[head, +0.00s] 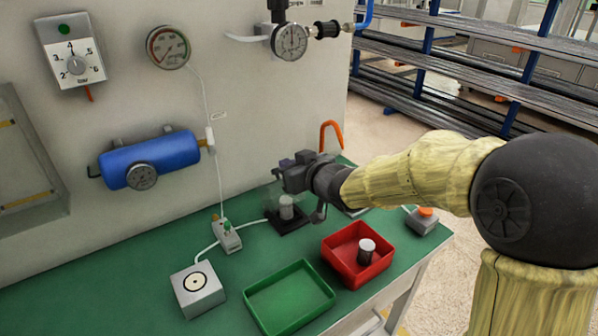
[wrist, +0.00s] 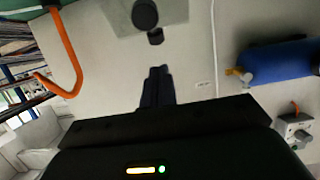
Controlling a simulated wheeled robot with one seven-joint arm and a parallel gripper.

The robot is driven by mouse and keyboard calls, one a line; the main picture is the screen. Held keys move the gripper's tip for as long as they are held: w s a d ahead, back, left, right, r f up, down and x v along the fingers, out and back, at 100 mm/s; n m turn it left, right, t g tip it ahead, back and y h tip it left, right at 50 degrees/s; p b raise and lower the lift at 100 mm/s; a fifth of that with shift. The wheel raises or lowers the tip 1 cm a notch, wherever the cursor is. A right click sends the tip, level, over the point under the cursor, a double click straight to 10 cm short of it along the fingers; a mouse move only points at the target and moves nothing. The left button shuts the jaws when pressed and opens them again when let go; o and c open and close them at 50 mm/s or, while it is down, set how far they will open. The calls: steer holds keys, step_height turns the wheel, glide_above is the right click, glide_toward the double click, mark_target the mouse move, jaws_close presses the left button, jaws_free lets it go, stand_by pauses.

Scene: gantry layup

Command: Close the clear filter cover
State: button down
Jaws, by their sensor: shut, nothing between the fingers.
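The filter (head: 287,207) is a pale cylinder on a black base on the green bench. The clear cover (head: 264,198) shows faintly beside it, under my gripper; its exact angle is hard to tell. In the wrist view a see-through pane (wrist: 178,14), which looks like the cover, is at the top edge with a dark round knob (wrist: 145,14) on it. My gripper (head: 284,174) is above the filter. In the wrist view its fingers (wrist: 158,70) are together and empty, apart from the knob in the picture. My gripper hides part of the cover.
A red bin (head: 333,262) holding a dark cylinder (head: 366,250) and an empty green tray (head: 262,298) stand in front. An orange hook (head: 331,130) rises behind my gripper. A blue tank (head: 150,160) and gauges are on the wall. A valve block (head: 227,237) stands left of the filter.

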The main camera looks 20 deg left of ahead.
mark_target(280, 187)
steer(key=shift+s+d+f+b, duration=0.1)
steer(key=shift+f+b, duration=0.15)
steer(key=shift+f, duration=0.45)
steer(key=shift+s+d+f+b, duration=0.1)
steer(key=shift+f+b, duration=0.1)
steer(key=shift+f, duration=0.45)
steer(key=shift+s+d+f, duration=0.15)
steer(key=shift+d+f, duration=0.1)
steer(key=shift+f, duration=0.2)
steer(key=shift+s, duration=0.1)
